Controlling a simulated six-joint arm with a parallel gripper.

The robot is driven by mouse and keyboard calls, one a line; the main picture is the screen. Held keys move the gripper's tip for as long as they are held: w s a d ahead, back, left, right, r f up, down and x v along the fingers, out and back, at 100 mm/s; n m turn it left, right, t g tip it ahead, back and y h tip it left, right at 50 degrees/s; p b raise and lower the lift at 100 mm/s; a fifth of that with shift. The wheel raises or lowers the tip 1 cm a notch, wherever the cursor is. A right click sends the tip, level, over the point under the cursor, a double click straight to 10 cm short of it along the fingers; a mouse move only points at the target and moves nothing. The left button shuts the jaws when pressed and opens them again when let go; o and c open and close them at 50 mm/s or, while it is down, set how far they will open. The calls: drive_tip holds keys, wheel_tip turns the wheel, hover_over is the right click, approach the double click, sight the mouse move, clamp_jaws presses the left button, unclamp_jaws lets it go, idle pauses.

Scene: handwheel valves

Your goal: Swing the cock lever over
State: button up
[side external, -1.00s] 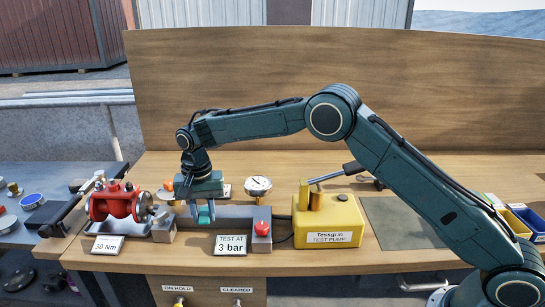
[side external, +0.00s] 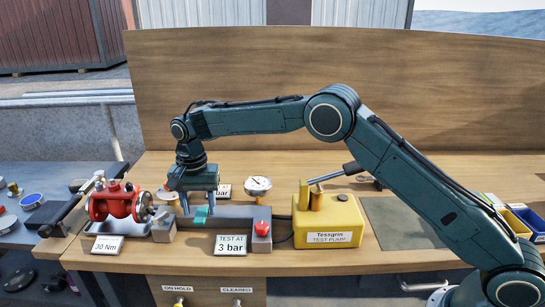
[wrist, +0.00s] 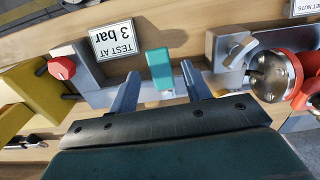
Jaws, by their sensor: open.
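The cock lever looks like a short teal handle (side external: 201,215) on a grey block, left of the pressure gauge in the side view. In the wrist view the teal handle (wrist: 160,70) stands between my two fingers, with a gap on each side. My gripper (side external: 200,206) points down over the handle with its fingers apart. In the wrist view my gripper (wrist: 160,85) is open and holds nothing. The foot of the handle is partly hidden by my gripper body.
A red flanged valve (side external: 118,203) lies left of the lever. A red knob (side external: 262,228), a gauge (side external: 258,186) and a yellow test pump (side external: 328,222) are to its right. A "TEST AT 3 bar" sign (side external: 231,244) stands in front.

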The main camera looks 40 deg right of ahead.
drive_tip(key=shift+r, duration=1.9)
wheel_tip(320, 180, up, 14)
drive_tip(key=shift+f, duration=0.15)
